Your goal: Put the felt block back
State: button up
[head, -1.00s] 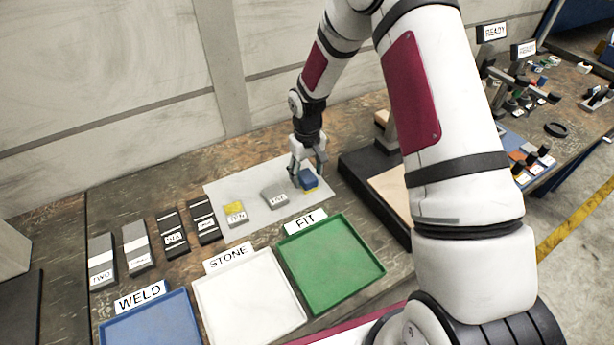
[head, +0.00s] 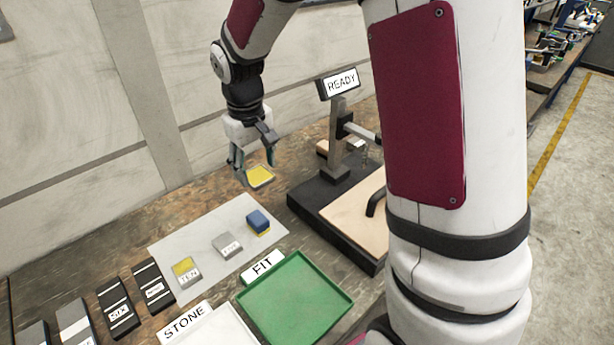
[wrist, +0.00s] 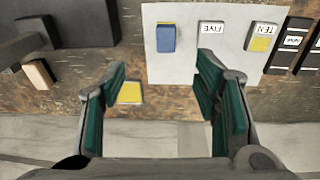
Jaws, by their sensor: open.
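A block with a blue top and yellow lower part, which looks like the felt block (head: 258,222), sits on the right end of the pale mat (head: 210,229). It also shows in the wrist view (wrist: 166,38). My gripper (head: 256,160) is open and empty above the table, behind the mat. A flat yellow square with a pale rim (head: 260,177) lies on the table below my gripper. In the wrist view this yellow square (wrist: 130,92) appears between the fingers, closer to the left one, and the block is beyond the fingertips.
Grey FIVE (head: 227,244) and yellow-topped TEN (head: 187,270) blocks share the mat. Dark striped blocks (head: 153,285) stand left. The green FIT tray (head: 296,298) is in front. A black-based stand with a READY sign (head: 341,84) stands right. The wall is close behind.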

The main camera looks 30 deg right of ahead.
jog(key=s+r+m+t, duration=0.1)
jog(key=s+r+t, duration=0.1)
jog(key=s+r, duration=1)
jog(key=s+r+m+t, duration=0.1)
jog(key=s+r+t, duration=0.1)
jog(key=s, duration=1.1)
jog(key=shift+a+r+y, duration=0.2)
jog(key=shift+r+y, duration=0.1)
jog(key=shift+r, duration=0.25)
jog(key=shift+c, duration=0.2)
